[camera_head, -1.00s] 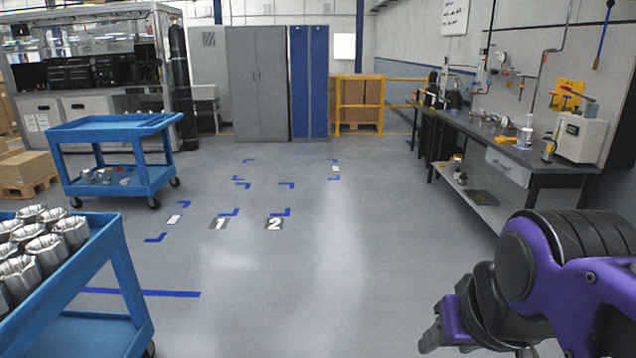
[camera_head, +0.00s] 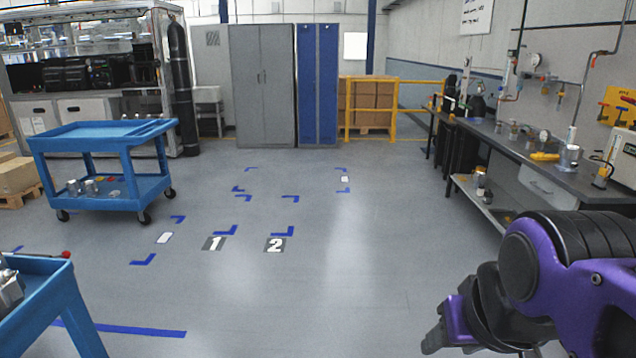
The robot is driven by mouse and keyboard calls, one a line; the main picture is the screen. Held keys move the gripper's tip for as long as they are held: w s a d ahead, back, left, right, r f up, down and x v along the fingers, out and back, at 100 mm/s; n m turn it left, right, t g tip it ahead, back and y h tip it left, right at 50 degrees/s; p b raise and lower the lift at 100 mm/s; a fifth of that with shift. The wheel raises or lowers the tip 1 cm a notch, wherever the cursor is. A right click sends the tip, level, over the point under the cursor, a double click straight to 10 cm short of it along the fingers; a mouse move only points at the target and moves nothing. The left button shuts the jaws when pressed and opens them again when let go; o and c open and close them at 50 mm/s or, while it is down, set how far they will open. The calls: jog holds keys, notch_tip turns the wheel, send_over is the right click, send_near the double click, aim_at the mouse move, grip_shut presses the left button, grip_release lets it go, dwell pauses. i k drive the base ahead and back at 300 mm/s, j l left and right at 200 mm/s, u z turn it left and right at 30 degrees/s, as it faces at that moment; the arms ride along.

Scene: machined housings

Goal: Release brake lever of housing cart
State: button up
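The housing cart (camera_head: 62,300) is the near blue cart at the lower left, cut off by the picture edge. A silver machined housing (camera_head: 9,290) shows on it at the left edge. A small red-tipped lever or handle (camera_head: 66,254) shows at the cart's far top corner; I cannot tell if it is the brake lever. My gripper (camera_head: 436,338) is at the lower right, well apart from the cart. It is small and seen from behind, so its opening is unclear. The cart's wheels are out of view.
A second blue cart (camera_head: 100,190) stands farther back on the left, with small parts on its lower shelf. Blue corner marks and tiles "1" (camera_head: 214,243) and "2" (camera_head: 275,245) lie on clear floor. A workbench (camera_head: 520,160) runs along the right wall.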

aim_at(66, 253)
jog(key=i+l+u, duration=0.1)
jog(key=i+u, duration=0.2)
jog(key=i, duration=0.2)
jog(key=i+l+u, duration=0.3)
jog(key=i, duration=0.15)
jog(key=i+l+u, duration=0.2)
jog(key=u, duration=0.2)
jog(key=i+l+u, duration=0.3)
jog(key=u, duration=0.15)
jog(key=i+l+u, duration=0.5)
jog(key=l+u, duration=0.3)
jog(key=i+l+u, duration=0.1)
jog(key=l+u, duration=0.3)
jog(key=l, duration=0.15)
jog(key=l+u, duration=0.4)
jog(key=l, duration=0.4)
jog(key=l+u, duration=0.25)
jog(key=l, duration=0.65)
jog(key=l+u, duration=0.25)
jog(key=l, duration=0.65)
jog(key=k, duration=0.05)
